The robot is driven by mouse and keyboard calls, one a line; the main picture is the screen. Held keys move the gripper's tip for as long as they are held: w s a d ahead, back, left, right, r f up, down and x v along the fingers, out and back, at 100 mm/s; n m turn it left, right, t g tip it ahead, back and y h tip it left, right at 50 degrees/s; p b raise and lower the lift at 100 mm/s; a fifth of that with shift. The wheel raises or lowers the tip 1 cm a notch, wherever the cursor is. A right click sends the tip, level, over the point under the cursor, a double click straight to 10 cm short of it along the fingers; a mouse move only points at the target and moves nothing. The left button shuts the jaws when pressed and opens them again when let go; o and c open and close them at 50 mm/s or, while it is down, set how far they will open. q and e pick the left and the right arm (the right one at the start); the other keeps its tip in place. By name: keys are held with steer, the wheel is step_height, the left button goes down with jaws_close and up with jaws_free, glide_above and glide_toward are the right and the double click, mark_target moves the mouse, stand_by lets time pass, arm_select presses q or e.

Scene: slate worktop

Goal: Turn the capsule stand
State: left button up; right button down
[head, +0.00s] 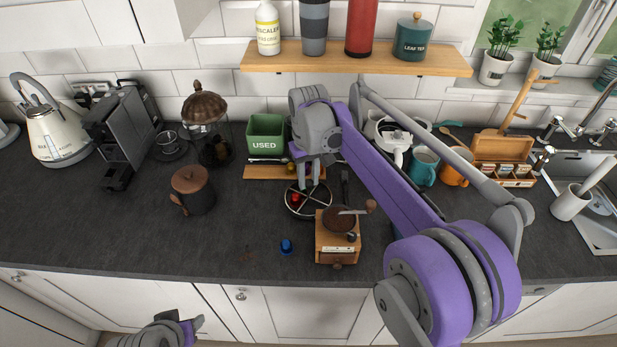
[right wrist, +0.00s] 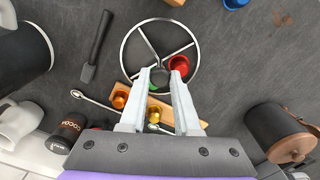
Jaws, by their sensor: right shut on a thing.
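The capsule stand (head: 289,207) is a round wire ring with crossing spokes on the worktop, and it also shows in the right wrist view (right wrist: 197,48). A red capsule (head: 295,197) sits in it; it also shows in the right wrist view (right wrist: 180,64). My right gripper (head: 309,184) reaches down at the stand's back side. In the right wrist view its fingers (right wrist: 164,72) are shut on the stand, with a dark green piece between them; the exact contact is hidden. My left gripper (head: 196,325) is low at the bottom left, away from the stand, its fingers unclear.
A wooden coffee grinder (head: 335,241) stands close in front of the stand. A blue capsule (head: 286,246) lies left of it. A wooden board (head: 262,172) and green USED bin (head: 266,135) are behind. A brown canister (head: 192,190) is left; the front-left worktop is mostly clear.

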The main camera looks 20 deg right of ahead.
steer(key=shift+m, duration=1.6)
steer(key=c, duration=0.6)
jaws_free()
steer(key=shift+r, duration=0.1)
step_height(320, 180, up, 11)
steer(key=shift+f+p, duration=0.15)
steer(key=shift+p, duration=0.3)
steer(key=shift+f, duration=0.1)
